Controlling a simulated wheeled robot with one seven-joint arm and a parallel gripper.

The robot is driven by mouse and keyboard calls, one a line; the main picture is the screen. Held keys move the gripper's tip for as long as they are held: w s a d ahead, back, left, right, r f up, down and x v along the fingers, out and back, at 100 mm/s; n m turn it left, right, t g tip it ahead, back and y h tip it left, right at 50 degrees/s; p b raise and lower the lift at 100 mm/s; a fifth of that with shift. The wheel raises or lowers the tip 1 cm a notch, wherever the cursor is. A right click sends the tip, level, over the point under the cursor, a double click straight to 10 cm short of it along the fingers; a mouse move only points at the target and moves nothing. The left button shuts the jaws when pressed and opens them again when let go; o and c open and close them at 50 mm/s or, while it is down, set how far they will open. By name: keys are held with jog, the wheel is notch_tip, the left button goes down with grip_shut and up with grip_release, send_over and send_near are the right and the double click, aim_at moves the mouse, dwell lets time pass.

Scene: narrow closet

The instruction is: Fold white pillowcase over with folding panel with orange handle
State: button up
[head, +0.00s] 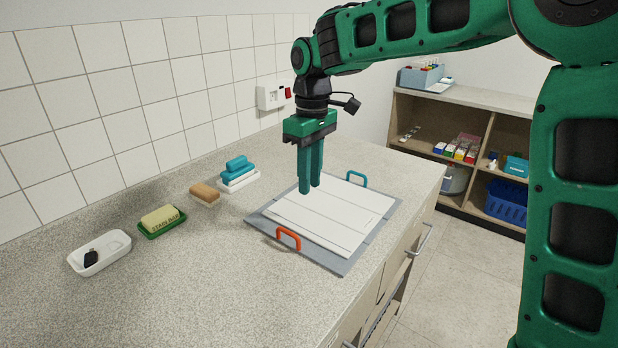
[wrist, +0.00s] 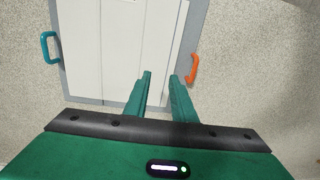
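The white pillowcase (head: 335,217) lies flat on a grey folding board (head: 327,260) on the counter, with long crease or panel lines across it. It also shows in the wrist view (wrist: 115,40). The orange handle (head: 288,238) stands on the board's near edge; it is at the right in the wrist view (wrist: 194,68). A teal handle (head: 357,179) is on the far edge, at the left in the wrist view (wrist: 50,47). My gripper (head: 310,188) points down above the pillowcase, between the two handles. In the wrist view its fingers (wrist: 159,80) are apart with nothing between them.
A white dish with a dark item (head: 99,252), a green tray with a yellow bar (head: 162,221), a tan block (head: 205,193) and stacked teal and white pieces (head: 238,175) stand along the tiled wall. A wooden shelf (head: 470,100) stands at back right. The counter's near left is clear.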

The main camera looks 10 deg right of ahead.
grip_shut()
dwell(1.1)
jog(key=shift+c, duration=1.8)
grip_release()
jog(key=o, duration=0.6)
jog(key=r, duration=1)
jog(key=shift+w+d+r, duration=0.2)
jog(key=shift+w+r, duration=0.05)
jog(key=shift+r, duration=0.15)
